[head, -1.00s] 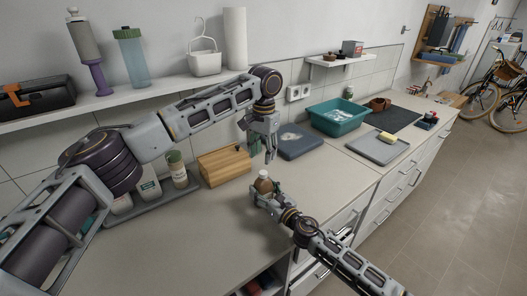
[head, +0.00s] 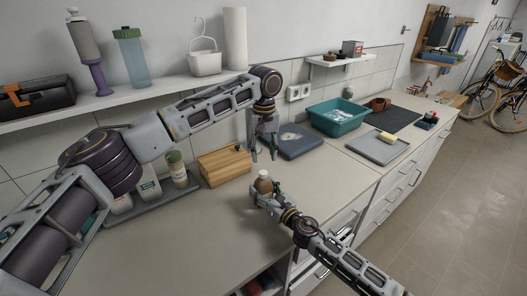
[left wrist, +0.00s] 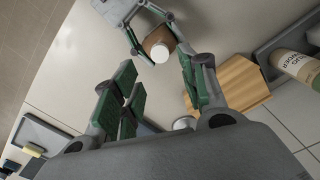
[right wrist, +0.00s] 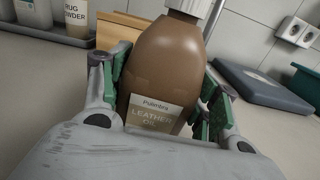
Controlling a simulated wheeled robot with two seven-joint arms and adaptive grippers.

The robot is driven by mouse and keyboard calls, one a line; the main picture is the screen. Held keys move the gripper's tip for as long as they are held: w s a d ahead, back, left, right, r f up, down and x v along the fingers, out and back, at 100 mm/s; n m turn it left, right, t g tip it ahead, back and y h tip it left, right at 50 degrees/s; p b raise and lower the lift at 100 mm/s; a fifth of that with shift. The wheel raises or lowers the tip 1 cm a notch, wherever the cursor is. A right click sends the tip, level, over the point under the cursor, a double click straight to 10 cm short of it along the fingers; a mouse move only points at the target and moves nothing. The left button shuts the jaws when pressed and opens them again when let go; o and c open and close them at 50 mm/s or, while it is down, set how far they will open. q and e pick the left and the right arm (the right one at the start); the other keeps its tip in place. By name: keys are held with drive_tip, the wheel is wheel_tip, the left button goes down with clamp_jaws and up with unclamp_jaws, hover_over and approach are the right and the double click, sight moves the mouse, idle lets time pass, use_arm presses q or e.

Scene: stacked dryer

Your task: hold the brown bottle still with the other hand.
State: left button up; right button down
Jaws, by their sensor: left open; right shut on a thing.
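The brown bottle (head: 264,183) with a white cap stands upright near the counter's front edge. My right gripper (head: 261,193) is shut around its body. In the right wrist view, the bottle (right wrist: 165,65) sits between the green-padded fingers, its label reading "Leather oil". My left gripper (head: 264,156) is open and empty, above and behind the bottle in the head view. In the left wrist view, the bottle's white cap (left wrist: 160,52) shows beyond the spread fingers of my left gripper (left wrist: 158,92), apart from them.
A wooden box (head: 223,166) stands behind the bottle to the left. A grey tray (head: 165,196) with several containers is further left. A blue-grey flat case (head: 301,143) and a teal basin (head: 338,117) lie to the right. The counter left of the bottle is clear.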

sight(263, 172)
use_arm(q)
drive_tip(key=shift+n, duration=0.4)
use_arm(e)
drive_tip(key=shift+f, duration=0.1)
use_arm(q)
drive_tip(key=shift+f, duration=0.1)
drive_tip(key=shift+f, duration=3.95)
clamp_jaws()
